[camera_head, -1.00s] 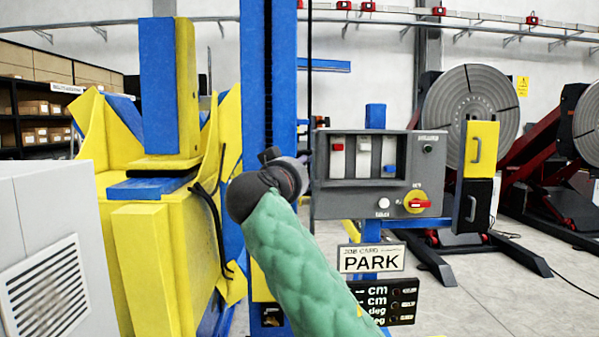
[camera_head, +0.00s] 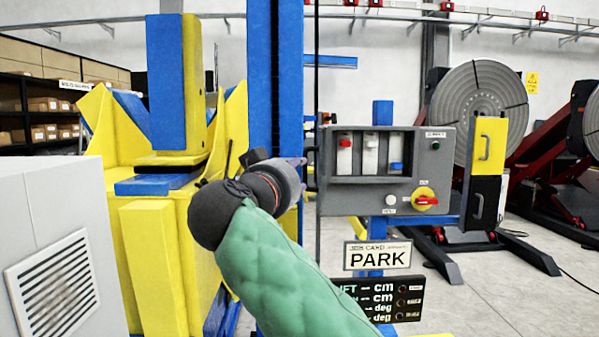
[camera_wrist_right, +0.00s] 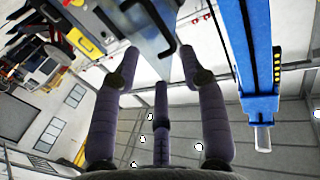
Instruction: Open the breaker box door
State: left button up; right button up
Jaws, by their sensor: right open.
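The grey breaker box (camera_head: 440,170) stands right of centre in the head view, with red, white and blue levers, a red-and-yellow rotary switch and a white button on its front. I cannot tell its door apart from its front for sure. My right gripper (camera_head: 300,166) is left of the box's left edge, its fingers partly hidden behind my wrist. In the right wrist view my right gripper (camera_wrist_right: 160,52) is open, fingers spread and empty. A grey panel with a black handle (camera_wrist_right: 169,50) shows beyond and between the fingertips, apart from them. My left gripper is out of view.
A blue column (camera_head: 260,80) stands behind my right wrist, close to the box's left. A yellow-and-black panel with handles (camera_head: 487,140) is right of the box. A PARK sign (camera_head: 377,256) and a black display (camera_head: 380,298) are below. A grey vented cabinet (camera_head: 60,200) fills the lower left.

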jog(key=shift+v, duration=1.3)
